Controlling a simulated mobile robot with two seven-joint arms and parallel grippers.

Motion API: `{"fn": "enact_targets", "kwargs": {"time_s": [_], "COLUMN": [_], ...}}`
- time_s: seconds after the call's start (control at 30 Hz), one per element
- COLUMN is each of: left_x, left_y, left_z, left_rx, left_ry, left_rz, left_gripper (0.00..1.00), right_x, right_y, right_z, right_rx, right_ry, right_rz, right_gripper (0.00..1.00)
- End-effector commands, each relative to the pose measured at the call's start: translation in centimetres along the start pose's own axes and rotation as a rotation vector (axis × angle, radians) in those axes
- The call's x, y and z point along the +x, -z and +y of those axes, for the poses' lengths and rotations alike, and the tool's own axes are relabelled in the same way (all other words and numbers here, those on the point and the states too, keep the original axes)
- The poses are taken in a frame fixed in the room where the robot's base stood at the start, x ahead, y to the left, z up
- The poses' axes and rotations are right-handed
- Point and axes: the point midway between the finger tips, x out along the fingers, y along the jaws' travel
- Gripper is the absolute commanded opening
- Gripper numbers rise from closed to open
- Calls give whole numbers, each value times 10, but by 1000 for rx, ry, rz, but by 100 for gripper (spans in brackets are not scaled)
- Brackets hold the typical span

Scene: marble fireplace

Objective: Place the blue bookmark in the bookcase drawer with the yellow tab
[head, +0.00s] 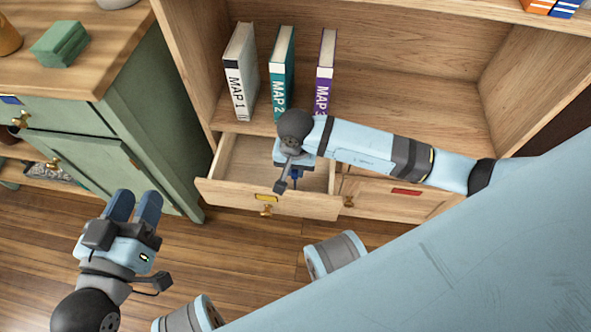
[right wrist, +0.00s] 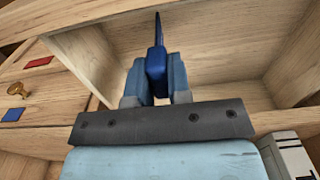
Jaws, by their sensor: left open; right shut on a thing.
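The blue bookmark (right wrist: 157,45) is gripped between the fingers of my right gripper (right wrist: 156,82), pointing away from the wrist. In the head view my right gripper (head: 295,174) is over the open bookcase drawer (head: 232,196), whose front carries a yellow tab (head: 266,197) and a brass knob. The bookmark is mostly hidden there by the wrist. In the right wrist view the drawer's inside (right wrist: 205,45) surrounds the bookmark; I cannot tell whether it touches the bottom. My left gripper (head: 134,205) is open and empty, over the floor by the green cabinet.
A closed drawer with a red tab (head: 406,191) adjoins on the right. Books MAP 1 (head: 240,75), MAP 2 (head: 282,75) and MAP 3 (head: 325,75) stand on the shelf above. The green cabinet (head: 150,140) stands left of the open drawer.

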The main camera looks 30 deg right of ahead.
Motion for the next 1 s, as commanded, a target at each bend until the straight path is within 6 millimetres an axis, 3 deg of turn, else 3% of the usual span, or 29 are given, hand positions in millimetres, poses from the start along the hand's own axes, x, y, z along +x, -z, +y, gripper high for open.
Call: {"fn": "enact_targets", "kwargs": {"time_s": [0.03,0.4,0.43,0.53,0.83,1.0], "left_x": [1,1,1,1,1,0], "left_y": [-2,-3,-2,0,4,13], "left_z": [-2,-2,-2,-2,-2,1], "left_rx": [11,18,21,23,28,8], "left_ry": [0,2,2,1,-1,-7], "left_rz": [5,7,9,11,16,9], "left_gripper": [43,43,43,43,43,43], "right_x": [7,10,11,10,7,-14], "right_y": [0,1,0,0,0,2], "right_z": [0,0,0,0,0,0], "right_rx": [1,-1,0,0,0,-1], "right_ry": [1,-1,-1,0,1,1], "right_rz": [-1,1,1,1,0,4], "right_gripper": [0,0,20,43,44,44]}}
